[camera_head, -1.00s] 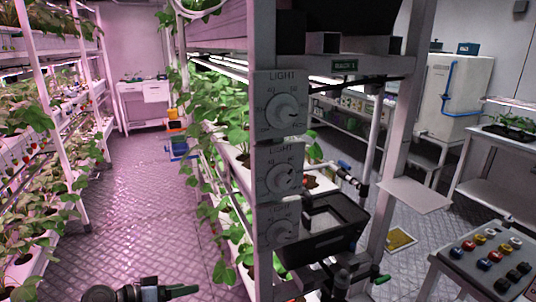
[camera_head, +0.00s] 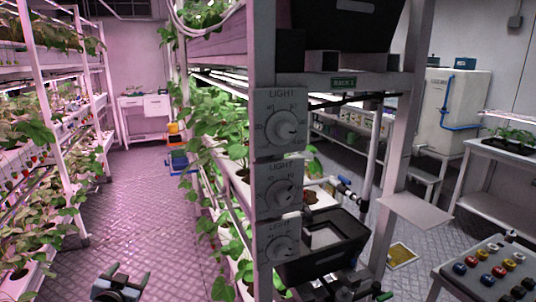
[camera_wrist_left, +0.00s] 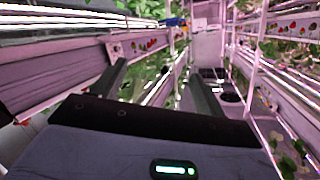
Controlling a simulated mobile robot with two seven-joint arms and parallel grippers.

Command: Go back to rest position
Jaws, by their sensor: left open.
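My left gripper (camera_head: 126,275) shows at the bottom left of the head view, low over the aisle floor. Its two dark fingers point up and away, spread apart with nothing between them. In the left wrist view the same gripper (camera_wrist_left: 156,72) is open and empty, pointing along an aisle between racks. A small lit display shows on its body there.
A rack post with light dials (camera_head: 281,127) stands close in the middle. A black tray (camera_head: 320,248) sits beside it. A button console (camera_head: 490,270) is at the lower right. Planted racks line the left aisle.

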